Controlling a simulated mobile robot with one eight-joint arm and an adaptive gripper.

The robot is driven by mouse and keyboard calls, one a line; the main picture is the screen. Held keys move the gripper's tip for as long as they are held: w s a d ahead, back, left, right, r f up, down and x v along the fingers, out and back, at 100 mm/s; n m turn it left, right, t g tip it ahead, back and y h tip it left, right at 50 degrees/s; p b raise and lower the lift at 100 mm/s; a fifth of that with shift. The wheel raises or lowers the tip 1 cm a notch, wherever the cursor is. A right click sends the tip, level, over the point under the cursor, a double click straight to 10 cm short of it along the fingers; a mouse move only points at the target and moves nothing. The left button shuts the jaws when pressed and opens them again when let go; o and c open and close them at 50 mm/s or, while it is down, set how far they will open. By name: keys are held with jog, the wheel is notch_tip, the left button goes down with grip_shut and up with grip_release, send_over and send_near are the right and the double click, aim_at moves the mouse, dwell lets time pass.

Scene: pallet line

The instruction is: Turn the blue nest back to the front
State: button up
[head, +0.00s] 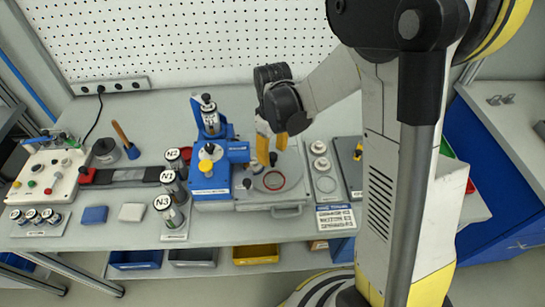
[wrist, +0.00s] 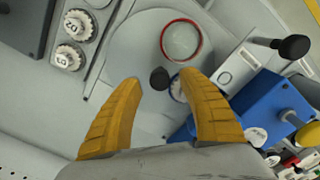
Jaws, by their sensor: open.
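A round grey turntable (wrist: 135,55) carries a red-ringed nest (wrist: 181,40) and, lower right, a blue-ringed nest (wrist: 178,88) that is partly hidden by my right finger and a black knob. The black knob (wrist: 159,78) stands on the turntable. In the head view the red-ringed nest (head: 273,181) is on the near side; the blue nest is not clearly visible there. My gripper (wrist: 160,82) is open, its yellow fingers on either side of the knob, seemingly apart from it. In the head view my gripper (head: 271,148) is over the turntable's far part.
A blue press (head: 215,160) stands just left of the turntable. Round white dials (head: 320,163) are to its right. A black-knobbed handle (wrist: 293,47) sticks out near the nests. Canisters marked N1, N2 and N3 (head: 170,210) stand further left. Coloured bins (head: 256,254) sit below the bench.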

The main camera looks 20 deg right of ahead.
jog(key=shift+f, duration=0.65)
grip_shut()
